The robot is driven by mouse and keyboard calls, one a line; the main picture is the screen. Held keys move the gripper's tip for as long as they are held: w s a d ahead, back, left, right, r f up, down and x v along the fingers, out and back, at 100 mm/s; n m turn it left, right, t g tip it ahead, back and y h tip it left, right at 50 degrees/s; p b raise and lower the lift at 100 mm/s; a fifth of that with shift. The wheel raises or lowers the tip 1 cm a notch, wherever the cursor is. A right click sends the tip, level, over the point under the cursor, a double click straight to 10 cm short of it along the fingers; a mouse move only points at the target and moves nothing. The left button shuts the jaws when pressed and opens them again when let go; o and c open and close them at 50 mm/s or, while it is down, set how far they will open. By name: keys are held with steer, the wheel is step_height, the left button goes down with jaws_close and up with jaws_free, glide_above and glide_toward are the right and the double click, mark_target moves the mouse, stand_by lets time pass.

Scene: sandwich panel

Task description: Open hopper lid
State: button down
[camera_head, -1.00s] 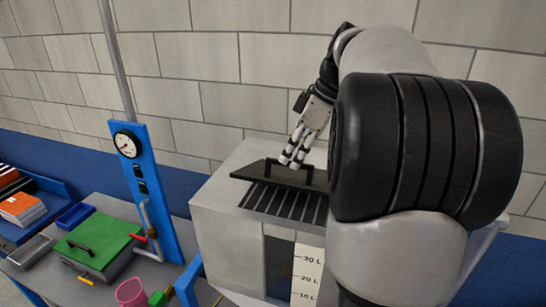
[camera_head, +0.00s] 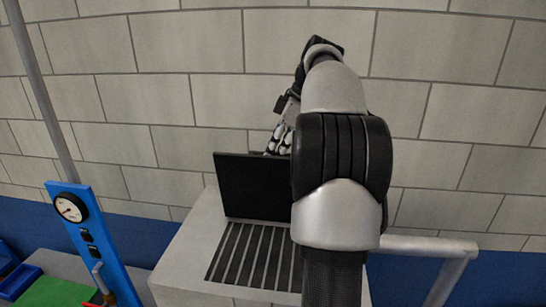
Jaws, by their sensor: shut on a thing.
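The hopper lid (camera_head: 252,186) is a dark flat panel. It stands raised, close to upright, at the back of the grey hopper (camera_head: 190,262). The slatted grate (camera_head: 254,255) in the hopper's top is uncovered in front of it. My gripper (camera_head: 279,142) is at the lid's upper edge, partly behind it, and is shut on the lid handle. The handle and the fingertips are hidden behind the lid. My arm covers the right part of the lid and of the grate.
A blue panel (camera_head: 96,245) with a round gauge (camera_head: 69,207) stands left of the hopper. A green surface (camera_head: 50,293) shows at the lower left. A grey rail (camera_head: 430,245) is at the right. A block wall (camera_head: 190,110) stands behind.

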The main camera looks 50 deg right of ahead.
steer(key=shift+w+d+f, duration=0.3)
steer(key=shift+d+f, duration=0.15)
steer(key=shift+d, duration=0.1)
steer(key=shift+w+d+f, duration=0.3)
steer(key=shift+d+f, duration=0.1)
steer(key=shift+d, duration=0.1)
steer(key=shift+a, duration=0.1)
steer(key=c, duration=2.1)
jaws_free()
steer(key=o, duration=0.4)
steer(key=shift+w+r, duration=0.2)
steer(key=shift+w, duration=0.05)
steer(key=shift+o, duration=0.2)
steer(key=shift+s+r, duration=0.1)
steer(key=shift+s, duration=0.05)
